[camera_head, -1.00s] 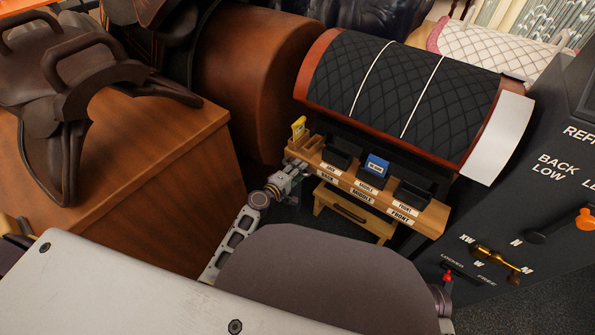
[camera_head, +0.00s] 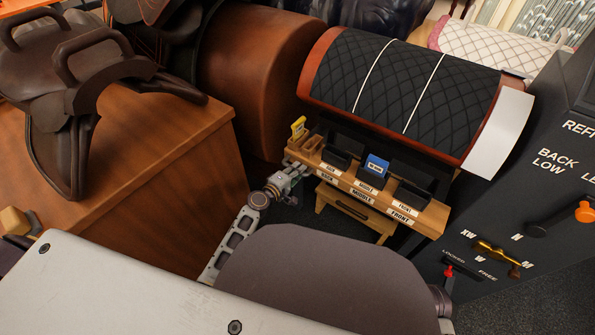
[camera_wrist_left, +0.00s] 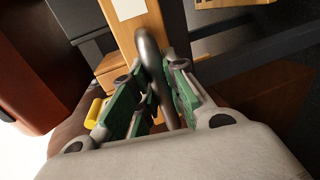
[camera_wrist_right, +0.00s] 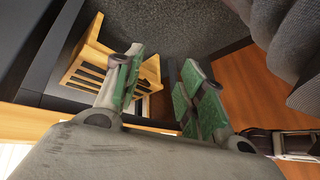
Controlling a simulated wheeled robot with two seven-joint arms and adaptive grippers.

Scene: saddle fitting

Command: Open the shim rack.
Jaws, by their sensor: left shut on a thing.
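The shim rack (camera_head: 395,212) is a long wooden bar under the black quilted panel, with black pockets and labels reading BACK, MIDDLE and FRONT. A blue block (camera_head: 376,166) sits in its middle pocket, and a yellow piece (camera_head: 298,126) stands at its left end. My left gripper (camera_head: 293,177) is at this left end. In the left wrist view, my left gripper (camera_wrist_left: 155,95) is shut on a curved metal handle (camera_wrist_left: 147,55) in front of the wood. My right gripper (camera_wrist_right: 165,70) is open and empty in its wrist view; the head view does not show it.
A small slotted wooden box (camera_head: 352,212) stands below the rack, and the right wrist view shows a similar wooden box (camera_wrist_right: 97,65). A dark panel with levers (camera_head: 545,190) stands at the right. A wooden block with a saddle (camera_head: 175,150) is at the left.

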